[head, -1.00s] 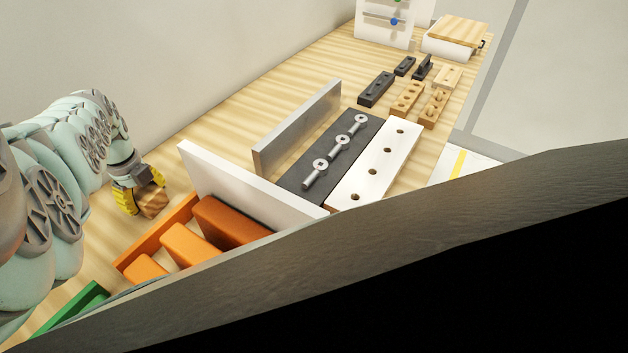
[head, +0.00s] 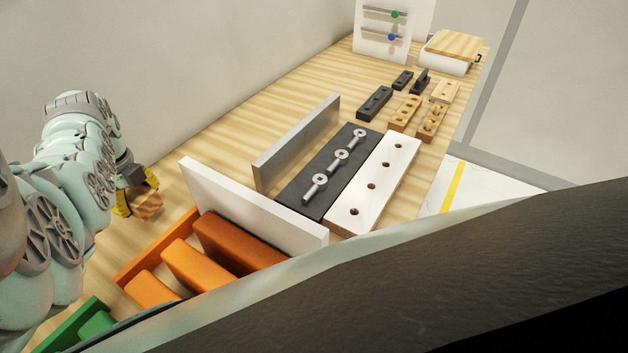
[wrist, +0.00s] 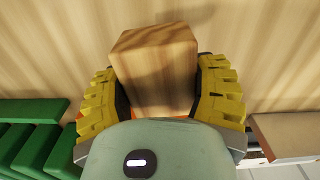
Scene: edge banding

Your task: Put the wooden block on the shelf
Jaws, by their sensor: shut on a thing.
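My gripper (head: 137,193) is at the left of the head view, near the wall and beyond the orange rack. It is shut on the wooden block (head: 148,207), a light brown block. In the wrist view the block (wrist: 155,68) sits between the two yellow ridged fingers of my gripper (wrist: 161,92), one on each side. Its lower part is hidden by the gripper body. Whether the block touches the table top is not clear. I cannot make out a shelf for certain in either view.
An orange rack (head: 160,250) and a green one (head: 70,328) stand near my arm. Upright white (head: 252,205) and grey (head: 297,144) panels stand to the right. A black board with eye bolts (head: 325,180) and a white drilled board (head: 378,178) lie beyond. Bare table shows along the wall.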

